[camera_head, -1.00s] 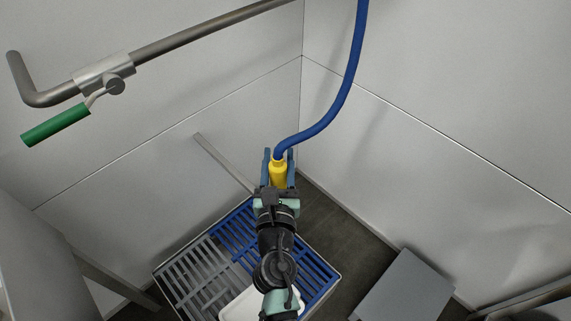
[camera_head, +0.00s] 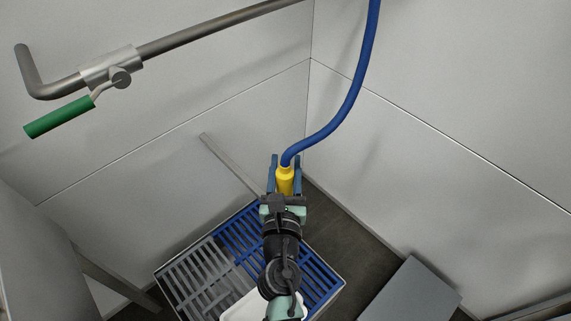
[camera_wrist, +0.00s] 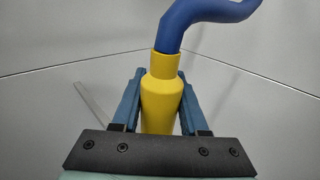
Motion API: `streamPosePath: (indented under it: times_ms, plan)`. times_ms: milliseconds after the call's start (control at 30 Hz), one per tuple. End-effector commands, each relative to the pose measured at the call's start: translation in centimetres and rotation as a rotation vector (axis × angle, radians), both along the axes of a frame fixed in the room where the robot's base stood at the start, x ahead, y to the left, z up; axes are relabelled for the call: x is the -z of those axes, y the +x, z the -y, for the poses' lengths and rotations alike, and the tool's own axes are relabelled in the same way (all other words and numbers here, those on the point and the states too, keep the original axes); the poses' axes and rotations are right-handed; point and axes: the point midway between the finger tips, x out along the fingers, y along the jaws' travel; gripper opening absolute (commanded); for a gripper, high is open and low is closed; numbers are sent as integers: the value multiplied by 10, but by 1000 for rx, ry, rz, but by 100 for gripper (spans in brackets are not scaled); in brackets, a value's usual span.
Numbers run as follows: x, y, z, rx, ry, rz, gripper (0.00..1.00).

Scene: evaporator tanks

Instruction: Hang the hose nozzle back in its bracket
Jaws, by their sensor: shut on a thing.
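The yellow hose nozzle (camera_head: 285,182) is between the blue fingers of my gripper (camera_head: 284,168), which is shut on it. In the wrist view the nozzle (camera_wrist: 161,100) stands upright between the two fingers of my gripper (camera_wrist: 160,95), with its collar at the top. The blue hose (camera_head: 352,95) leaves the nozzle's upper end, bends right and rises out of the top of the head view. It also shows in the wrist view (camera_wrist: 190,18). The nozzle's lower end is hidden by my gripper. I cannot make out a bracket in either view.
A steel pipe (camera_head: 190,40) with a green-handled valve (camera_head: 60,117) runs along the left wall. A blue and grey grate (camera_head: 205,268) lies below my arm. A grey box or step (camera_head: 412,292) stands at the lower right. Pale wall panels meet in a corner behind the nozzle.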

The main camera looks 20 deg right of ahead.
Motion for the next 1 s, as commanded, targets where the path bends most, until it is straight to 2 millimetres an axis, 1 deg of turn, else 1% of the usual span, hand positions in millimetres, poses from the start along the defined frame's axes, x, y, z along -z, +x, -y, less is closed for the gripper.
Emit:
streamPosePath:
  times_ms: [233, 800, 1000]
  plan:
    - [0, 0, 0, -1, 0, 3, 0]
    - [17, 1, 0, -1, 0, 3, 0]
    - [19, 1, 0, -1, -2, 4, 0]
